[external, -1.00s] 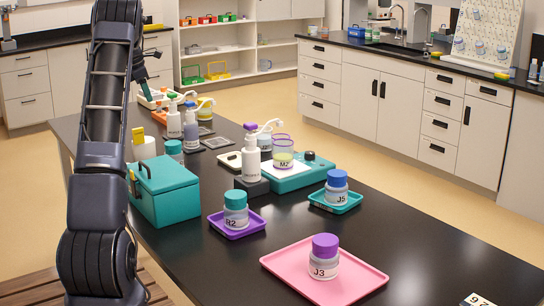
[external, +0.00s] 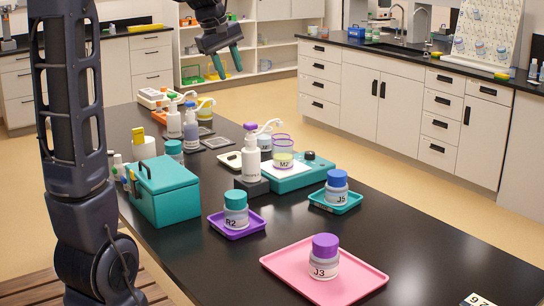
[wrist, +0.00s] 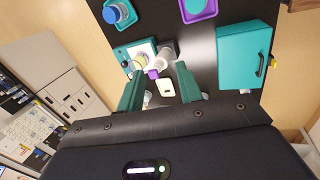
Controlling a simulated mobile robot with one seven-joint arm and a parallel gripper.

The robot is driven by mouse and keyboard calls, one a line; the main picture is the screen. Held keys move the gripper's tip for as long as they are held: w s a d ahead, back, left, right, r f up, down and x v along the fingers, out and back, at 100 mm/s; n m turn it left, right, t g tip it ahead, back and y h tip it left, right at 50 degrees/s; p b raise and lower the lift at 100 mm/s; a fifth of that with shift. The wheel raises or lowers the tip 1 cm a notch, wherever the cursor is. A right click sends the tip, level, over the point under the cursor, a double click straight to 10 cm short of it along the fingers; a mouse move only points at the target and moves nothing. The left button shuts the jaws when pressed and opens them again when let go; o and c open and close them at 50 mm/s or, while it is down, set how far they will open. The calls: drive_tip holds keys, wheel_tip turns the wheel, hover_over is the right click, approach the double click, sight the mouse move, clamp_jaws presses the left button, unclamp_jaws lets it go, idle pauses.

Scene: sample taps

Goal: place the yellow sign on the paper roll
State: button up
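The paper roll (external: 145,148) is a white upright cylinder behind the teal box in the external view. The small yellow sign (external: 138,134) shows upright at the roll's top left edge. I cannot tell from this angle whether it rests on the roll or stands just behind it. My gripper (external: 227,64) is high above the far part of the bench, right of the roll and clear of it. Its teal fingers are spread, and the wrist view shows nothing held between them (wrist: 160,88). I do not make out the sign or the roll in the wrist view.
The teal box (external: 164,190) with a dark handle stands in front of the roll. Pump bottles (external: 251,158) and a teal device (external: 300,176) stand to the right. Jars sit on purple, teal and pink trays (external: 350,285). The black bench (external: 200,268) is bare at the front left.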

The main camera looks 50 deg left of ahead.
drive_tip(key=s+d+m, duration=0.4)
drive_tip(key=s+d, duration=0.1)
drive_tip(key=d, duration=0.3)
drive_tip(key=s+d+m, duration=0.3)
drive_tip(key=s+d, duration=0.1)
drive_tip(key=d, duration=0.5)
drive_tip(key=s+d+f+m, duration=0.4)
drive_tip(key=s+d+m, duration=0.1)
drive_tip(key=s, duration=0.2)
drive_tip(key=s+d+f+m+t, duration=0.1)
drive_tip(key=s+d+f+m, duration=0.3)
drive_tip(key=s+d, duration=0.2)
drive_tip(key=shift+s+f+m, duration=0.15)
drive_tip(key=shift+s+m, duration=0.25)
drive_tip(key=shift+s, duration=0.6)
